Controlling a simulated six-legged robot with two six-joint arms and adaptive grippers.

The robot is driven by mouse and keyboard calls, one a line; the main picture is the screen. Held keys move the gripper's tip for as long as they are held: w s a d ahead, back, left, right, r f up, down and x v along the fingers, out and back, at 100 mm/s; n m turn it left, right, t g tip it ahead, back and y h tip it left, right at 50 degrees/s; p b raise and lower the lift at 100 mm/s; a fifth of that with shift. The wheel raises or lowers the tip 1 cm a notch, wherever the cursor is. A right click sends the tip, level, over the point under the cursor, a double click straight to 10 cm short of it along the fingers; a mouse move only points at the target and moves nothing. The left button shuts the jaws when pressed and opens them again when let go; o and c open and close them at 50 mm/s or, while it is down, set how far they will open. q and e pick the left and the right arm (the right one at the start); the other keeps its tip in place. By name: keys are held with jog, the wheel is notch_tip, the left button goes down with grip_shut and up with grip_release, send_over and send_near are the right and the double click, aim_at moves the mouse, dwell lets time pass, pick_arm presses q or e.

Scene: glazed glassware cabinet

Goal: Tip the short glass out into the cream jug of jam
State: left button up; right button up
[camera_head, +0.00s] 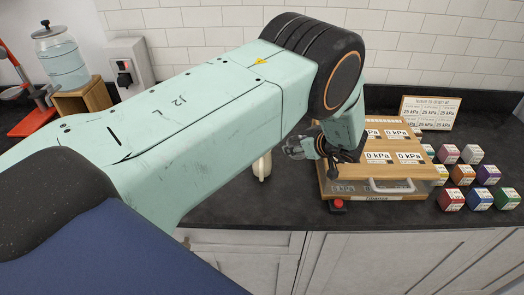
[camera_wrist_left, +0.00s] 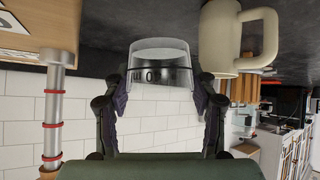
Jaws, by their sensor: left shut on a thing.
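The short glass (camera_wrist_left: 160,75) is clear, with dark markings around its wall. My left gripper (camera_wrist_left: 160,88) is shut on its sides in the left wrist view, where the scene appears upside down. In the head view the left gripper (camera_head: 312,147) hangs over the counter, between the jug and the wooden box; the glass is too small to make out well there. The cream jug (camera_wrist_left: 220,38) stands close beside the glass, its handle to the right. In the head view the jug (camera_head: 262,168) is mostly hidden behind my left arm. The jam inside is not visible. My right gripper is out of view.
A wooden box with kPa panels (camera_head: 385,187) stands right of the gripper, with a red button (camera_head: 338,207) at its front. Several small coloured boxes (camera_head: 451,200) stand further right. A glass dispenser (camera_head: 63,62) stands at far left. The dark counter (camera_head: 300,210) has free room in front.

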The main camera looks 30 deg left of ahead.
pick_arm(q)
jog(key=shift+w+d+r+y+b, duration=0.1)
jog(key=shift+w+d+y+b, duration=0.15)
jog(key=shift+d+y+b, duration=0.15)
jog(key=shift+d+r+m, duration=0.15)
jog(key=shift+r+m, duration=0.05)
jog(key=shift+m, duration=0.1)
notch_tip(320, 180, up, 4)
jog(key=shift+w+f+p, duration=0.15)
jog(key=shift+p, duration=1.1)
jog(key=shift+r+p, duration=0.3)
jog(key=shift+r, duration=0.6)
jog(key=shift+f, duration=0.1)
jog(key=shift+f, duration=0.1)
